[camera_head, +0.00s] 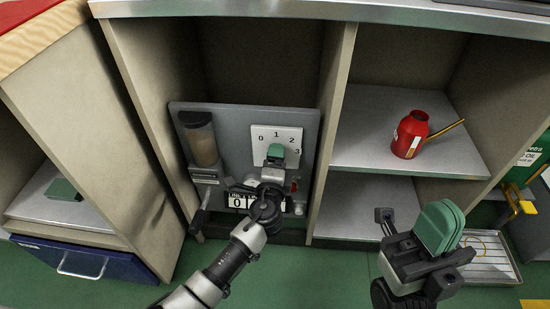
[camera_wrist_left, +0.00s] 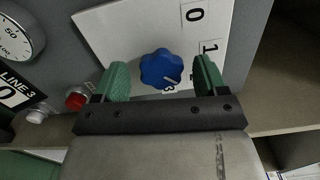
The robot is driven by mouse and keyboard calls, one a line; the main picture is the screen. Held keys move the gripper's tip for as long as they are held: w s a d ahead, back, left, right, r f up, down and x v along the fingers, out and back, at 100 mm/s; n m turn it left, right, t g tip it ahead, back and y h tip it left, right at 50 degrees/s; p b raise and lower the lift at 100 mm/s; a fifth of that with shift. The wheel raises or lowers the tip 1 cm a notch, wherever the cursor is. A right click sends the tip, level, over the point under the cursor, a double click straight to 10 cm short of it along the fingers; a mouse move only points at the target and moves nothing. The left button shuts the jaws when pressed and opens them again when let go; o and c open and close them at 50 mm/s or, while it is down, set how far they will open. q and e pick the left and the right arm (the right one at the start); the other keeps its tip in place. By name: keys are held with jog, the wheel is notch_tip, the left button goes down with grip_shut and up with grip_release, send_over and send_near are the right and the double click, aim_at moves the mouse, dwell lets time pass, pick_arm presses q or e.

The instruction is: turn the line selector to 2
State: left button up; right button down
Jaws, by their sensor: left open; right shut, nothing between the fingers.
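The line selector is a blue lobed knob (camera_wrist_left: 161,68) on a white dial plate (camera_head: 291,140) marked 0 to 3. In the left wrist view a pale pointer mark on the knob faces lower right; the exact number is unclear. The 3 shows just below the knob, and the 2 is hidden. My left gripper (camera_head: 274,153) is open in front of the dial, its green fingers on either side of the knob with gaps showing. The knob is hidden in the head view. My right gripper (camera_head: 441,226) is shut and empty, away from the panel.
The grey panel (camera_head: 232,125) stands in a cabinet bay and carries a clear hopper (camera_head: 201,140). A gauge (camera_wrist_left: 15,40), a red button (camera_wrist_left: 75,100) and a LINE 3 label (camera_wrist_left: 14,90) sit beside the dial. A red can (camera_head: 410,134) stands on the right shelf.

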pick_arm(q)
jog(key=s+p, duration=0.1)
jog(key=s, duration=0.9)
jog(key=shift+p, duration=0.3)
